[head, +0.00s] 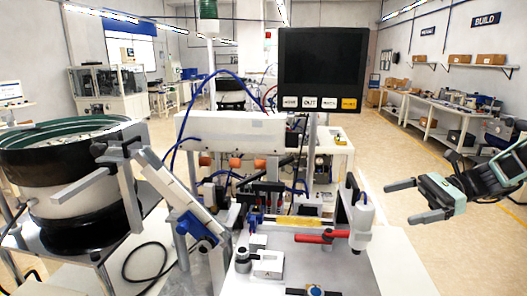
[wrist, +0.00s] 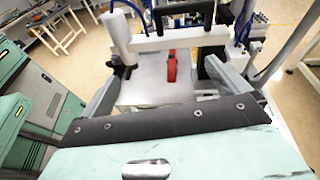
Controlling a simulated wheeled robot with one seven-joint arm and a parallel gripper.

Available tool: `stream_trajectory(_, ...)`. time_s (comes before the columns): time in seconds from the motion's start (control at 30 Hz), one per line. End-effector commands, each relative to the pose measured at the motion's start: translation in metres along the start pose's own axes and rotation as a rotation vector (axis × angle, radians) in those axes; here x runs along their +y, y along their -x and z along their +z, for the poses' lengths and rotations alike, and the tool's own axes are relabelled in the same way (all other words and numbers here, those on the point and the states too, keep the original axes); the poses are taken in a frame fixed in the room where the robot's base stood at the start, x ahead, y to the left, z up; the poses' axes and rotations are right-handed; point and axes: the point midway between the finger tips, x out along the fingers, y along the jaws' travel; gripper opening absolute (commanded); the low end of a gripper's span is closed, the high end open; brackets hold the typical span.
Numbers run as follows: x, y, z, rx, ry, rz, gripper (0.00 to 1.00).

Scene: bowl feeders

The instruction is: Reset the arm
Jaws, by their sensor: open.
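My gripper (head: 404,201) is at the right in the head view, held in the air to the right of the machine's white work table (head: 392,262). Its two grey fingers point left and stand apart, with nothing between them. In the wrist view my gripper (wrist: 170,92) shows its fingers spread at the left and right, with the table and a red handle (wrist: 171,66) beyond them. The red handle (head: 318,236) also shows in the head view, lying on the table left of my gripper and apart from it.
A bowl feeder (head: 75,200) stands at the left. A dark screen with buttons (head: 320,70) rises above the machine. A white upright cylinder (head: 361,222) stands on the table, nearest my gripper. Benches (head: 452,118) line the right wall. The floor at right is mostly free.

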Motion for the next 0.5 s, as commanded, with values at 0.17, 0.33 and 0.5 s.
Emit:
stream_trajectory(0.17,0.073,-0.054,-0.028,0.480,0.303,0.299,1.00)
stream_trajectory(0.33,0.120,-0.050,-0.042,0.814,0.700,0.568,1.00)
stream_trajectory(0.5,0.140,-0.040,-0.040,0.983,1.032,0.751,1.00)
